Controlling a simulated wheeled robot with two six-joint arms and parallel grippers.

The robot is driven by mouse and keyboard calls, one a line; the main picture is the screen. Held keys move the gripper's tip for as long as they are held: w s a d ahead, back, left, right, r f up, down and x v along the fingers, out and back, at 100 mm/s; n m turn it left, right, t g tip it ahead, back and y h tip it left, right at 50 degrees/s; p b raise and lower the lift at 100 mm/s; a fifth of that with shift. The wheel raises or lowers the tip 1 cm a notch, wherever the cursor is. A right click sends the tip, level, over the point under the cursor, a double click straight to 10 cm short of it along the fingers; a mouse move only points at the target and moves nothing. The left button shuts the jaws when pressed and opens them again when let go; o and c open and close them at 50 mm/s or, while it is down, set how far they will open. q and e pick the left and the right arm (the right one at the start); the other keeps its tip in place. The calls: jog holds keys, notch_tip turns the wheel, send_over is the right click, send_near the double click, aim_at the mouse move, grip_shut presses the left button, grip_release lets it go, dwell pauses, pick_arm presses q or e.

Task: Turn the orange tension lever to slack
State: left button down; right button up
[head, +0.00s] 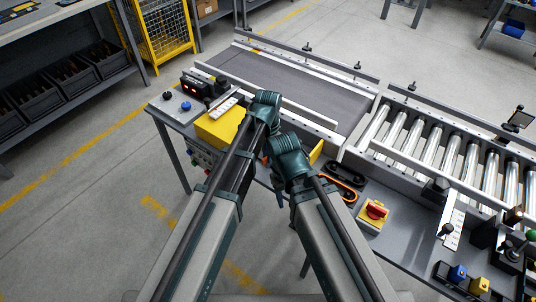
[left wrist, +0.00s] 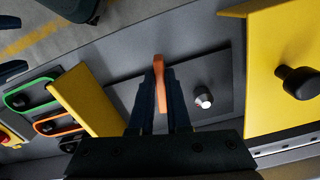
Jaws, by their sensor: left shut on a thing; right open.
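The orange tension lever (left wrist: 159,64) shows in the left wrist view as a narrow orange bar, its lower part between my fingers. My left gripper (left wrist: 160,92) is shut on it, over a dark grey plate (left wrist: 218,68). A round dark knob with a bright spot (left wrist: 203,97) sits on that plate, right of the lever. In the head view my left wrist (head: 266,105) hides most of the lever. My right gripper (head: 279,196) is lower, near the bench's front edge; its jaws are open and largely hidden by the arm. Slack markings cannot be made out.
Yellow housings flank the lever: a guard (left wrist: 88,100) on the left and a block with a black knob (left wrist: 268,75) on the right. Orange-rimmed (left wrist: 58,124) and green-rimmed (left wrist: 30,96) slots lie further left. The belt conveyor (head: 290,85) runs behind; a red switch (head: 375,211) stands right.

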pick_arm(q)
jog(key=m, duration=0.7)
jog(key=shift+w, duration=0.1)
jog(key=m, duration=0.4)
jog(key=shift+m, duration=2)
jog(key=c, duration=0.9)
grip_release()
